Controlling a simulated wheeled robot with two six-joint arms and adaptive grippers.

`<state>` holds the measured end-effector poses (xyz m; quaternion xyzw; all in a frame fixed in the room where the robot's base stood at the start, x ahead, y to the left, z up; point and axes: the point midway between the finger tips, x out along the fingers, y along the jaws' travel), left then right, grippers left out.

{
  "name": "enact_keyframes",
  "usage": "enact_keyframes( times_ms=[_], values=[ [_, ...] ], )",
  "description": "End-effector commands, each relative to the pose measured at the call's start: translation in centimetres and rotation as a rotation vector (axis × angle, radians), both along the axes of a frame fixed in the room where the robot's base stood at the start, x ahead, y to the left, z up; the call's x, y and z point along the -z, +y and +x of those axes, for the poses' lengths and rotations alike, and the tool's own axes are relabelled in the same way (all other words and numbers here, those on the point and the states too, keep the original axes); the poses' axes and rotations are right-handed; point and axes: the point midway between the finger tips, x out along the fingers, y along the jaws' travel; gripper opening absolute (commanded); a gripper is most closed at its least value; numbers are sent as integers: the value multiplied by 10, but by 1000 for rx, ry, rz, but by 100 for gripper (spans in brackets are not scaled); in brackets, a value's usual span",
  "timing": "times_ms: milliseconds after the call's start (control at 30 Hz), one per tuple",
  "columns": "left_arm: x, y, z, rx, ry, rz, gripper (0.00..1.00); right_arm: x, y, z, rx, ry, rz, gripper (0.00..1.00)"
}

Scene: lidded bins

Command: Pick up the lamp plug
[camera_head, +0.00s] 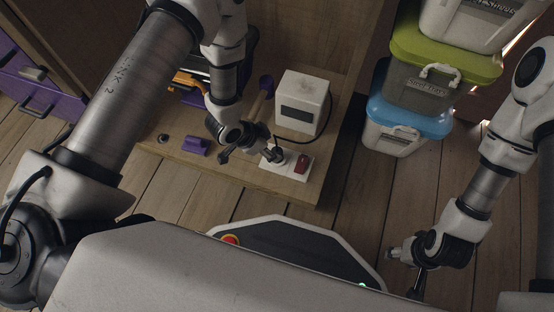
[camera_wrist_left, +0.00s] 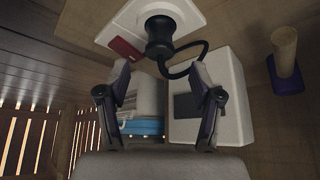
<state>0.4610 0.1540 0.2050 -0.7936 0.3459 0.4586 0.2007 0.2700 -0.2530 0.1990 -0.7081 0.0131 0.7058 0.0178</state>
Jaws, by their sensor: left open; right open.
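The black lamp plug (camera_head: 277,155) stands in a white socket block (camera_head: 302,172) with a red switch on the wooden shelf top. In the left wrist view the plug (camera_wrist_left: 160,36) shows with its black cord, just beyond my fingertips and lined up between them. My left gripper (camera_head: 248,153) is open and empty beside the plug; its two fingers also show in the left wrist view (camera_wrist_left: 160,78). I cannot tell whether a finger touches the plug. My right gripper (camera_head: 405,268) is open and empty, low at the right, away from the shelf.
A white box with a dark panel (camera_head: 302,99) stands behind the socket, the cord curving beside it. A wooden peg (camera_wrist_left: 285,52) and a purple piece (camera_head: 195,147) are near. Stacked lidded bins (camera_head: 410,118) stand at the right. A purple drawer unit (camera_head: 40,92) is at left.

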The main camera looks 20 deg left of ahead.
Motion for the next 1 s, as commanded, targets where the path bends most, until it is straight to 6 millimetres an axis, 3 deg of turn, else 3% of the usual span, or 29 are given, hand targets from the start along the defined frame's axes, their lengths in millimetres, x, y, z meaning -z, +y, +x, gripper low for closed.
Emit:
enact_keyframes(
  times_ms=[300,567,700,767,1000],
  values=[
    [50,-15,13,0,1,1,65,45,-1,2,9,-5,-1,56],
    [49,-17,15,-3,2,0,65,43,-1,2,10,-7,-1,56],
    [49,-17,15,-3,2,0,16,43,-1,2,10,-6,-1,56],
    [49,-17,15,-3,2,0,0,43,-1,2,10,-6,-1,56],
    [49,-17,15,-3,2,0,0,43,-1,2,9,-6,-1,56]
  ],
)
